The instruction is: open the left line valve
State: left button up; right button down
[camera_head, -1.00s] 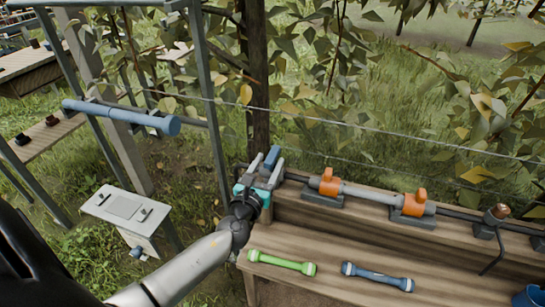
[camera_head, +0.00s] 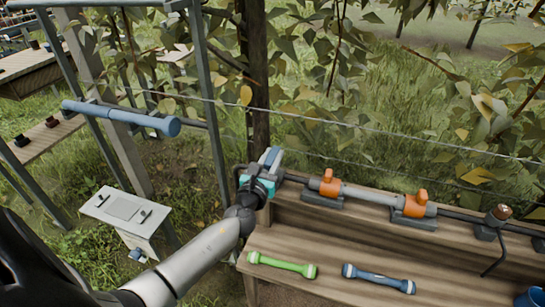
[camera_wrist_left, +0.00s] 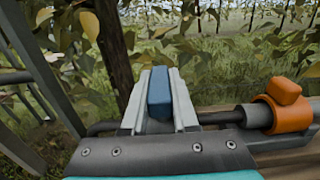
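The line (camera_head: 370,194) runs along the wooden bench's raised back ledge. At its left end is a blue valve handle (camera_head: 266,156), which also shows in the left wrist view (camera_wrist_left: 159,94). My left gripper (camera_head: 271,158) is at this handle. In the left wrist view its two grey fingers (camera_wrist_left: 159,100) stand on either side of the blue handle and appear closed against it. The valve body below is hidden by the gripper. My right gripper is not in view.
Two orange clamps (camera_head: 327,184) (camera_head: 415,204) sit on the line to the right. A green bar (camera_head: 282,265) and a blue bar (camera_head: 378,278) lie on the bench. A blue bucket (camera_head: 529,297) stands lower right. A post and leaves rise behind.

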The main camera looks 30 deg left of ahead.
pick_arm(q)
grip_shut()
